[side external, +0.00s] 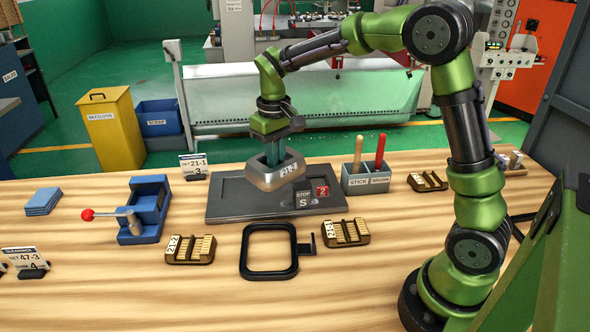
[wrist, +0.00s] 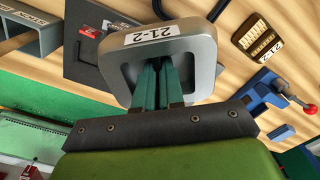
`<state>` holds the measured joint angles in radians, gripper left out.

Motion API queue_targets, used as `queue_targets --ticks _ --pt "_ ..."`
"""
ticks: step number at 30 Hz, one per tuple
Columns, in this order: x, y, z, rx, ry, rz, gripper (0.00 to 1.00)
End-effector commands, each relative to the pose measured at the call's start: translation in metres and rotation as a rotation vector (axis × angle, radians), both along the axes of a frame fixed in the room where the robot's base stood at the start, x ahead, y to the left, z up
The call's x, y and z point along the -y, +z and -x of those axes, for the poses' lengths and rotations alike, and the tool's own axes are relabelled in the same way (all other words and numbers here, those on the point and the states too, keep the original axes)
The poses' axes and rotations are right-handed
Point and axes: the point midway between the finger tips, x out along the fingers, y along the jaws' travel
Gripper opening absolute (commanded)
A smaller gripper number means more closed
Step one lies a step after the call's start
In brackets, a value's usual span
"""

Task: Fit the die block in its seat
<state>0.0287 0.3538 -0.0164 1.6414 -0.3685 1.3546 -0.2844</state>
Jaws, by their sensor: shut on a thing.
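My gripper (side external: 273,158) is shut on a silver-grey metal block (side external: 277,176) with rounded corners, held over the dark grey plate (side external: 228,205). I cannot tell whether block and plate touch. In the wrist view, the teal fingers (wrist: 160,82) grip inside the block (wrist: 203,48), whose label reads 21-2. The plate bears a dark STOP S tile (side external: 303,197) and a red tile marked 2 (side external: 322,191). Brown ribbed blocks lie on the bench: one labelled 21-2 (side external: 190,249), one (side external: 346,232) with a small, unclear label, and one (side external: 428,181) farther right.
A black open frame (side external: 269,272) with a side tab lies in front of the plate. A blue clamp (side external: 148,208) with a red-knobbed lever stands left. A grey holder (side external: 366,184) with two handles stands right of the plate. A card (side external: 194,162) reads SET 21-1, 3.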

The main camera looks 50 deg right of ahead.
Motion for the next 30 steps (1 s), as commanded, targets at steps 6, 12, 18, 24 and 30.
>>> queue_targets --ticks 6,12,18,24,30 --pt "0.013 -0.017 -0.054 0.002 -0.156 0.000 0.00" --pt "0.027 -0.033 -0.101 0.001 -0.348 0.005 0.00" --pt "0.033 -0.039 -0.132 0.002 -0.514 0.007 0.00" --pt "0.033 -0.037 -0.144 0.004 -0.613 0.007 0.00" --pt "0.033 -0.039 -0.147 0.003 -0.640 0.006 0.00"
